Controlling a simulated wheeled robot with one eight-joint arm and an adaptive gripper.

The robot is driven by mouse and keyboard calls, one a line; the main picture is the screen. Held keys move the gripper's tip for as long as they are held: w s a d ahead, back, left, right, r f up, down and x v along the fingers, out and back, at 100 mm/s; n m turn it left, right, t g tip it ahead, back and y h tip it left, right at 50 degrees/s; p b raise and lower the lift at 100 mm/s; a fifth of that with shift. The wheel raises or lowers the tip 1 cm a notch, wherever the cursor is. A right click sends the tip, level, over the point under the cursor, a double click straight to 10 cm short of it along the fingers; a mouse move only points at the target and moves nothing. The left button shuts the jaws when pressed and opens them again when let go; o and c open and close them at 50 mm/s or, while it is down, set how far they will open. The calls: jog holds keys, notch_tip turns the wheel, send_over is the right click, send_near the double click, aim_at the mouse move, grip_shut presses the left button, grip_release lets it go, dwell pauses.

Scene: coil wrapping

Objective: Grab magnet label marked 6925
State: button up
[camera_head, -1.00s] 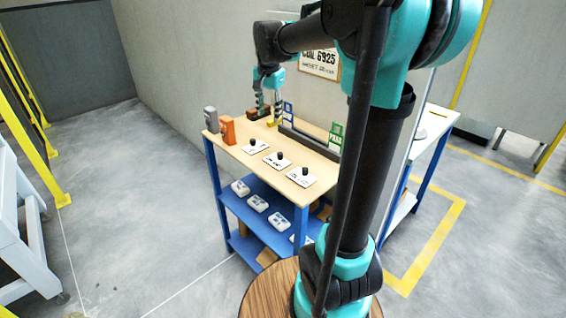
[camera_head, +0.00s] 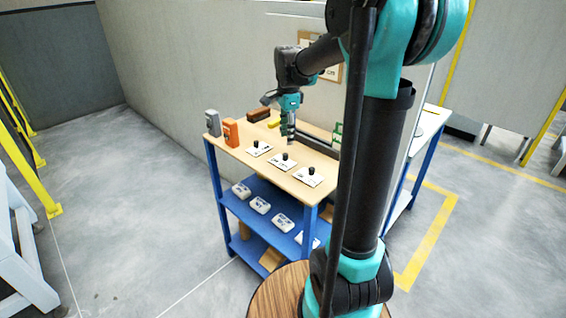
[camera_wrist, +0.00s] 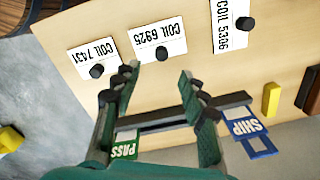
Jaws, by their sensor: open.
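The label marked COIL 6925 (camera_wrist: 157,38) is a white card with a black knob, lying flat on the table. It is the middle of three cards, and also shows in the head view (camera_head: 274,161). My gripper (camera_wrist: 156,84) is open and empty. Its fingertips sit just below the 6925 card in the wrist view. In the head view my gripper (camera_head: 291,141) points down just behind the middle card.
The wooden tabletop (camera_head: 233,153) holds a green PASS sign (camera_wrist: 124,148), a blue SHIP sign (camera_wrist: 246,127), a dark bar (camera_wrist: 160,117), a yellow block (camera_wrist: 271,99) and a brown block (camera_head: 259,115). An orange device (camera_head: 231,133) and a grey device (camera_head: 212,122) stand at the left edge.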

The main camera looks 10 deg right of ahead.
aim_at(286, 154)
jog(key=shift+w+a+f, duration=0.1)
jog(key=shift+f, duration=1.8)
jog(key=shift+w+a+f, duration=0.1)
jog(key=shift+f, duration=1.75)
grip_shut()
